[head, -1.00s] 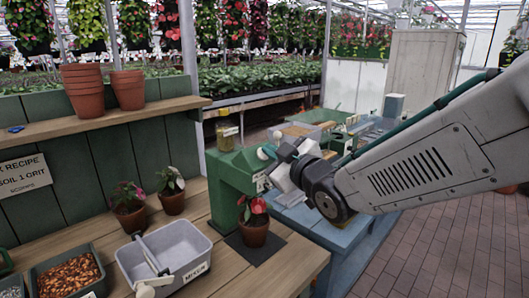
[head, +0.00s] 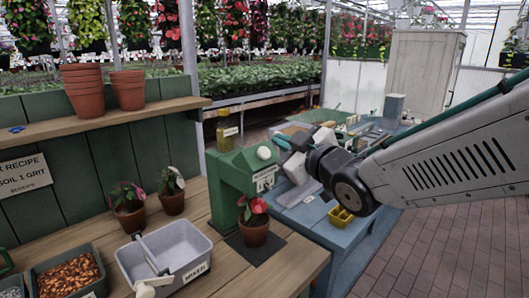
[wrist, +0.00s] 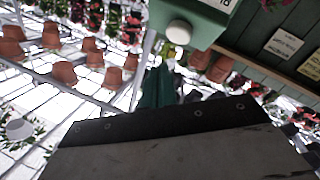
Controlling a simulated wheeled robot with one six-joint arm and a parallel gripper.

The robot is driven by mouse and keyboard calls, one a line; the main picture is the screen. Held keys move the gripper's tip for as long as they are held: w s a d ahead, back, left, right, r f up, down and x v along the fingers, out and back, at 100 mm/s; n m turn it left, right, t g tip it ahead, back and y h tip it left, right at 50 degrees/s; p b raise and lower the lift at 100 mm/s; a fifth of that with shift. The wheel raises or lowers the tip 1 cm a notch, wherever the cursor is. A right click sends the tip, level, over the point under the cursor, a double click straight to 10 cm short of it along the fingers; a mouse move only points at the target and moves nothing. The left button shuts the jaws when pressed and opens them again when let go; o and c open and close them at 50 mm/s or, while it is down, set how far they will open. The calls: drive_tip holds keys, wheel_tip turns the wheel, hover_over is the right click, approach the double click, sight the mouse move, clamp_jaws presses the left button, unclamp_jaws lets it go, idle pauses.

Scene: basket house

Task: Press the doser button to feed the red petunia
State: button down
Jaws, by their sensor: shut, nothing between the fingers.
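The green doser (head: 232,172) stands on the wooden bench, with a round white button (head: 264,152) on its upper right side. In the wrist view the button (wrist: 179,32) shows at the top on the green housing (wrist: 205,12). My gripper (head: 281,145) is shut and empty, just right of the button in the head view. A small gap seems to lie between them; the exact distance is unclear. The red petunia (head: 252,210) sits in a terracotta pot (head: 254,235) on a dark mat, below the doser's front.
A grey mixer tub (head: 135,262) and pebble trays (head: 66,278) are at left on the bench. Two other potted plants (head: 128,197) (head: 172,190) stand behind. A blue table (head: 345,240) with a yellow tray (head: 341,217) lies below my arm. Pots (head: 82,92) stand on the shelf.

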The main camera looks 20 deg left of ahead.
drive_tip(key=shift+s+d+r, duration=0.3)
drive_tip(key=shift+d+r, duration=0.5)
drive_tip(key=shift+r, duration=0.05)
idle(0.9)
idle(1.0)
drive_tip(key=w+d+f+m+t+h, duration=0.1)
drive_tip(key=w+d+m+h, duration=0.15)
drive_tip(key=d, duration=0.45)
drive_tip(key=w+d+f+m+h, duration=0.1)
drive_tip(key=d+m+h, duration=0.25)
drive_tip(key=d, duration=0.35)
drive_tip(key=s+d+f+m+g+h, duration=0.1)
drive_tip(key=s+d+f+m+h, duration=0.15)
drive_tip(key=d, duration=0.55)
drive_tip(key=s+d+f+m+g+h, duration=0.1)
drive_tip(key=s+d+f+m+h, duration=0.2)
drive_tip(key=d, duration=0.5)
drive_tip(key=s+d+f+m+g+h, duration=0.1)
drive_tip(key=s+d+m+g, duration=0.1)
drive_tip(key=s+d, duration=0.2)
drive_tip(key=s+d+f+m+g+h, duration=0.1)
drive_tip(key=s+d+f+m+g, duration=0.1)
drive_tip(key=s, duration=0.9)
drive_tip(key=s+d+f+m+g+h, duration=0.1)
drive_tip(key=s+d+m+g, duration=0.1)
drive_tip(key=s+d+g, duration=0.2)
drive_tip(key=s+d, duration=0.2)
drive_tip(key=s, duration=0.2)
drive_tip(key=shift+d+f, duration=0.35)
